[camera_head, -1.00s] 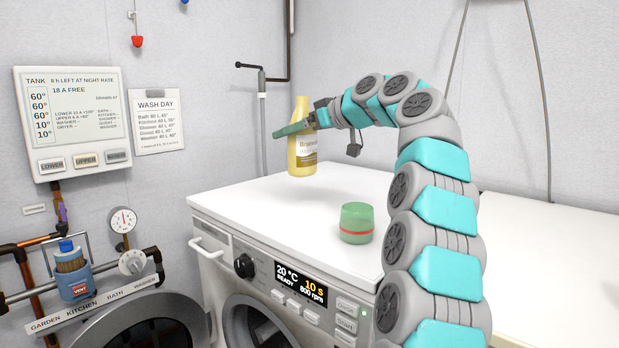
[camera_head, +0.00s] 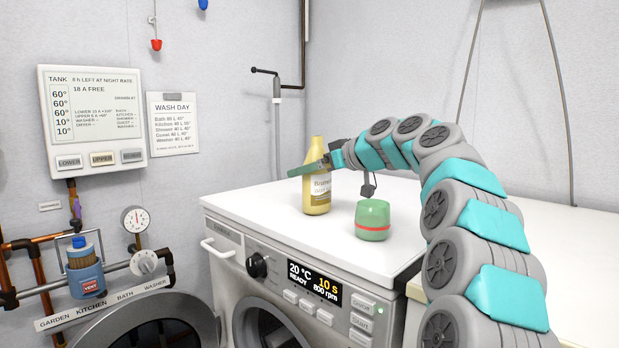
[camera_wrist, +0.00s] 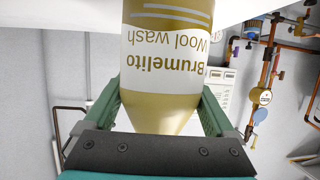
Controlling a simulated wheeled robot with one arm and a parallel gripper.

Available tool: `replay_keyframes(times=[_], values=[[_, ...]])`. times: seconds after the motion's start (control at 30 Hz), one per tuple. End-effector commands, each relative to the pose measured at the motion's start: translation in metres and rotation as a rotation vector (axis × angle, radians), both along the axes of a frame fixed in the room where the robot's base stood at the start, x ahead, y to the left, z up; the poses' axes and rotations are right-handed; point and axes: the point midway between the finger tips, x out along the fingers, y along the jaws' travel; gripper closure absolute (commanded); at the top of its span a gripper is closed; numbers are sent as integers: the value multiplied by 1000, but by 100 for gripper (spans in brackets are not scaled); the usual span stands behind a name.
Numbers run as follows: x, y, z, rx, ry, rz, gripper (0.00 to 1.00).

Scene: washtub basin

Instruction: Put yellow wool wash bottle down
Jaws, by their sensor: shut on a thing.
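The yellow wool wash bottle (camera_head: 316,190) stands upright at the washing machine's white top (camera_head: 275,212), in the head view. Whether its base touches the top I cannot tell for sure. My gripper (camera_head: 312,168) is shut on the bottle's upper part, reaching in from the right. In the wrist view the bottle (camera_wrist: 168,60) fills the middle, its label reading upside down, with a green finger (camera_wrist: 105,105) on each side.
A green cap-like container (camera_head: 373,220) with a red band stands on the machine top, right of the bottle and close to it. The machine's front panel (camera_head: 315,285) is below. Free white surface lies left of and behind the bottle.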

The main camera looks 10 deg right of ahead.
Motion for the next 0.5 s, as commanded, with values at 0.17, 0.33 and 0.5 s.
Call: replay_keyframes(times=[0.17, 0.33, 0.5], values=[[0, 0, 2, 2, -4, -1, 100], [0, 0, -1, 1, -4, -2, 100], [0, -1, -1, 1, -3, -2, 0]])
